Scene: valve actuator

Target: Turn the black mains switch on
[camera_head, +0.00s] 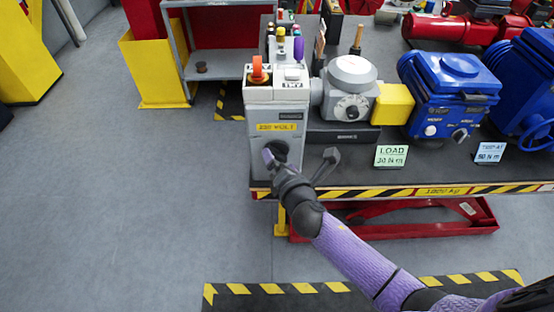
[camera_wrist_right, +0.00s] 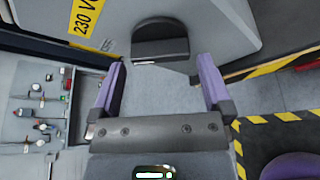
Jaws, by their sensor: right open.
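The black mains switch (camera_head: 277,148) is a round dark knob on the front of a grey control box (camera_head: 262,172), below a yellow 230 volt label. It is partly covered by my right gripper in the head view. In the right wrist view the switch (camera_wrist_right: 160,40) shows as a black knob with a raised bar, ahead of the fingers. My right gripper (camera_head: 299,160) is open and empty in front of the box, with purple-padded fingers (camera_wrist_right: 160,82) spread apart. The switch is not between the fingers; whether a finger touches the box I cannot tell. My left gripper is out of view.
An orange switch (camera_head: 258,72) sits on top of the box. A grey actuator (camera_head: 352,88) and a blue one (camera_head: 450,85) stand to the right on the dark table (camera_head: 350,165). A LOAD sign (camera_head: 391,156) stands near the table's striped edge. The floor on the left is clear.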

